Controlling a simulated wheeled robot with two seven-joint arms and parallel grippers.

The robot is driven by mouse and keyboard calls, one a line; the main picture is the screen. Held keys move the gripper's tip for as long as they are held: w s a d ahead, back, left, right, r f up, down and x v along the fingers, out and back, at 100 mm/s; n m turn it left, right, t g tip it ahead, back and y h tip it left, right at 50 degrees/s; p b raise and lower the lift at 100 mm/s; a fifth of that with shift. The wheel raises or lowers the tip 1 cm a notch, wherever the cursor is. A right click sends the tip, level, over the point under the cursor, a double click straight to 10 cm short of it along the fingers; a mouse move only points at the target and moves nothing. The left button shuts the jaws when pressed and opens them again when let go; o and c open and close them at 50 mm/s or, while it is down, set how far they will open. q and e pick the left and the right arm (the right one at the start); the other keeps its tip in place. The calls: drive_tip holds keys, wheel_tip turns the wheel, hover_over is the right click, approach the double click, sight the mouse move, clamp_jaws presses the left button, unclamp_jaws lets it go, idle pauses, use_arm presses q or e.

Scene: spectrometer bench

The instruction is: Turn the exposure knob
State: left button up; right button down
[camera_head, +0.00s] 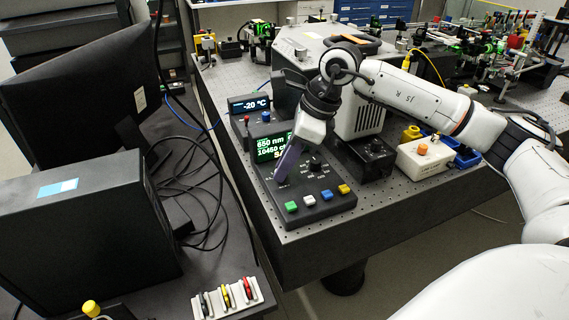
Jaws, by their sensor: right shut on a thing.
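A black control box (318,208) stands on the bench with a green-lit display (268,151) reading 850 nm at its back. A black knob (315,163) shows on its sloping top, right of my right gripper (283,176). The gripper points down at the left part of the box's top and is shut on a small knob there. Its fingers hide most of that knob. The knob labels are too small to read, so I cannot tell from them which is the exposure knob. My left gripper is not in view.
Green, white, blue and yellow buttons line the box's front edge. A temperature unit (250,105) reading -20 °C stands behind. A black box (364,160) and a white box (424,158) stand to the right. A monitor (85,95) and a dark case (75,235) fill the left.

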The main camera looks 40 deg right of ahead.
drive_tip(key=c, duration=1.7)
unclamp_jaws()
drive_tip(key=shift+o, duration=0.2)
drive_tip(key=shift+d+r, duration=0.1)
drive_tip(key=v, duration=1)
